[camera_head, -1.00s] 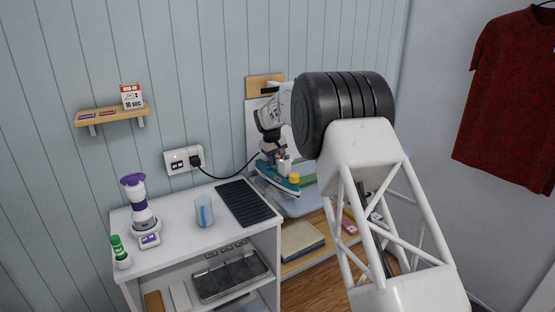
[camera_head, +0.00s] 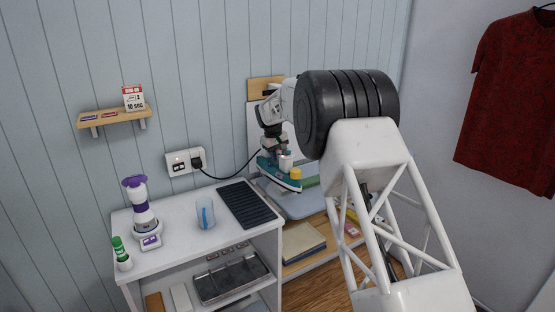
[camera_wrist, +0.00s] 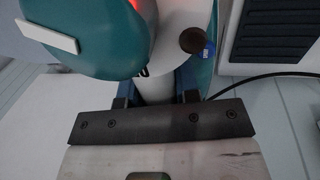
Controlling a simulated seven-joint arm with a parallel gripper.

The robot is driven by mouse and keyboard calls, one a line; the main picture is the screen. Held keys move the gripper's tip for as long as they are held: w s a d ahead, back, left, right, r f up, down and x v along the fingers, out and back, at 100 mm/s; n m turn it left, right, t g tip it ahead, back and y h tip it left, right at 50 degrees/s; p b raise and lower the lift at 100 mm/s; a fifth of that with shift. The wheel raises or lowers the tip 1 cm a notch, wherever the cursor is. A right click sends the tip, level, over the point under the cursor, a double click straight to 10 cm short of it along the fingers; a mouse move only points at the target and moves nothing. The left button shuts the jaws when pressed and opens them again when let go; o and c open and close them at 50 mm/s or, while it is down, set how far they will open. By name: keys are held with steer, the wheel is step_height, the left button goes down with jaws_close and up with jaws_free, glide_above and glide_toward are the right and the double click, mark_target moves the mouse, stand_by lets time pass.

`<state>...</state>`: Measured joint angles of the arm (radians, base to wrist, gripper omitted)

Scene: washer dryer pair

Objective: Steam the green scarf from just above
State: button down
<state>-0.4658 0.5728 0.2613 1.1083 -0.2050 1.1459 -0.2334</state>
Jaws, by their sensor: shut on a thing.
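My gripper (camera_head: 271,141) is shut on a teal and white iron (camera_head: 276,172) and holds it above the grey-blue ironing board (camera_head: 292,205). The iron has a yellow cap at its right end in the head view. A strip of the green scarf (camera_head: 310,182) shows on the board just right of the iron; the rest is hidden behind the iron and my arm. In the wrist view the teal iron (camera_wrist: 100,50) fills the top, with a red glow and a brown dial. The gap between iron and scarf is hard to judge.
A black cord (camera_head: 228,179) runs from the wall socket (camera_head: 186,161) toward the iron. A dark ribbed mat (camera_head: 246,204), a blue cup (camera_head: 205,213) and a purple-white bottle (camera_head: 140,205) stand on the white cabinet at left. A red shirt (camera_head: 510,105) hangs at right.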

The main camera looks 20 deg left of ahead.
steer(key=shift+r, duration=2.8)
steer(key=shift+a, duration=0.1)
